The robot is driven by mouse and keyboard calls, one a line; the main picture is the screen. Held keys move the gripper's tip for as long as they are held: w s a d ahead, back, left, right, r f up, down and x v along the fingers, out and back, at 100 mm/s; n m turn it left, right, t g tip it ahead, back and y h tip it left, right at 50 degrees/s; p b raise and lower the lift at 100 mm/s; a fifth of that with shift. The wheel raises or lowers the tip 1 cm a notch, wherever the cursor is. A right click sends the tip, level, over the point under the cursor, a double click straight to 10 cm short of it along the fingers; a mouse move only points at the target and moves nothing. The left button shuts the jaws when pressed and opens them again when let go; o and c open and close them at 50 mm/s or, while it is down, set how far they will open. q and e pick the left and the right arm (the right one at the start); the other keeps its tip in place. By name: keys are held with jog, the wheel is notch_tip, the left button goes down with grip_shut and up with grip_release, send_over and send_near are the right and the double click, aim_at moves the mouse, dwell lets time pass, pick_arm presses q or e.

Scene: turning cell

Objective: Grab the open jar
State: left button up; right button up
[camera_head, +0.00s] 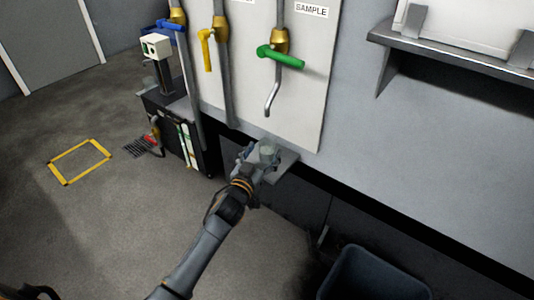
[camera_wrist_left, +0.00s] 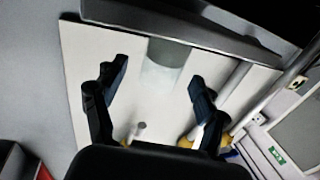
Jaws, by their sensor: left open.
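A translucent open jar (camera_head: 268,146) stands on a small grey shelf (camera_head: 287,166) under the sample spout. In the left wrist view the jar (camera_wrist_left: 162,65) shows upside down as a pale grey cylinder between the fingertips, against the white panel. My left gripper (camera_head: 258,158) is open, with its fingers on either side of the jar's line; whether they touch it cannot be told. The gripper hides part of the jar in the head view. My right gripper is not in view.
A white panel (camera_head: 313,90) carries a green-handled valve (camera_head: 280,56) with a bent spout above the jar, and a yellow-handled valve (camera_head: 207,48). A dark bin (camera_head: 375,274) stands below right. A black cabinet (camera_head: 178,128) stands left. A yellow floor frame (camera_head: 80,160) lies further left.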

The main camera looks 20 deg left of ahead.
aim_at(264, 151)
pick_arm(q)
jog(key=w, duration=0.3)
jog(key=shift+w+d, duration=0.1)
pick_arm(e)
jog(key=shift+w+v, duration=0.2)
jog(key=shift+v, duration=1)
pick_arm(q)
jog(key=shift+c, duration=0.4)
jog(key=c, duration=1.2)
jog(key=shift+o, duration=0.2)
jog(key=shift+r, duration=0.15)
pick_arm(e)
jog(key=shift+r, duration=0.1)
